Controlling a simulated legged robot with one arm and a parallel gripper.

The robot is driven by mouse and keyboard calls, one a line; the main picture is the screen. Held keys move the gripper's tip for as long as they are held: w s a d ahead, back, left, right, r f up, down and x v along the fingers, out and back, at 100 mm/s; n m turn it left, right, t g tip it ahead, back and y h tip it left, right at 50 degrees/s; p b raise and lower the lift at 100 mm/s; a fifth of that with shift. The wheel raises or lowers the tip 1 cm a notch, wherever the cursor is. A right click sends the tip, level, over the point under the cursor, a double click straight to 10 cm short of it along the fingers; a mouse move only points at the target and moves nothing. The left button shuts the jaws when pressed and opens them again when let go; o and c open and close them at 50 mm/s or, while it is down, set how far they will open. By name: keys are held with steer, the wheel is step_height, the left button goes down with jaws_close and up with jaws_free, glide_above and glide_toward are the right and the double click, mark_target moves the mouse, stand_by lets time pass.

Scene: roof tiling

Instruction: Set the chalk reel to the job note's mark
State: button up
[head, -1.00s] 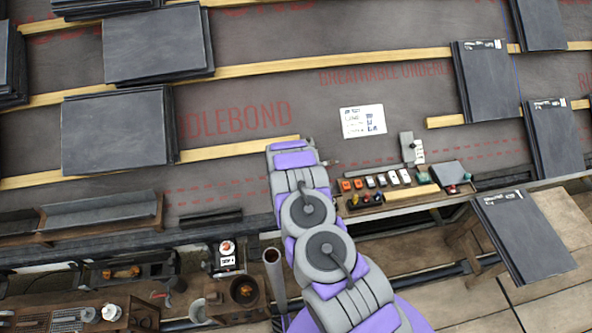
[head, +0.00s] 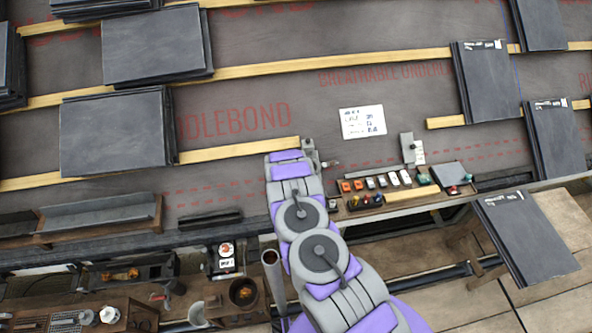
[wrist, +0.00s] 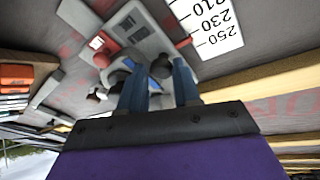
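The job note (head: 363,122) is a white sheet with blue handwriting, lying on the underlay right of my gripper in the head view; its words are too small to read. My gripper (head: 310,150) reaches over the underlay, just beyond a batten's end. In the wrist view its two blue fingers (wrist: 156,82) stand apart. A grey device with red, black and blue parts (wrist: 128,42), seemingly the chalk reel, lies at and beyond the fingertips; contact is unclear.
A tool tray (head: 400,194) with orange, white and coloured pieces lies right of my arm. A grey slab with a white label (head: 408,148) stands above it. Slate stacks (head: 118,132) lie left and right. Battens (head: 240,150) cross the roof.

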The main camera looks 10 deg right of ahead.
steer(key=shift+a, duration=0.3)
jaws_close()
steer(key=shift+s+d, duration=0.1)
steer(key=shift+s+f, duration=0.7)
steer(key=shift+s, duration=0.25)
steer(key=shift+s+f, duration=0.7)
steer(key=shift+s, duration=0.2)
steer(key=shift+o, duration=0.8)
jaws_free()
steer(key=o, duration=0.3)
steer(key=shift+r, duration=0.1)
steer(key=shift+r, duration=0.15)
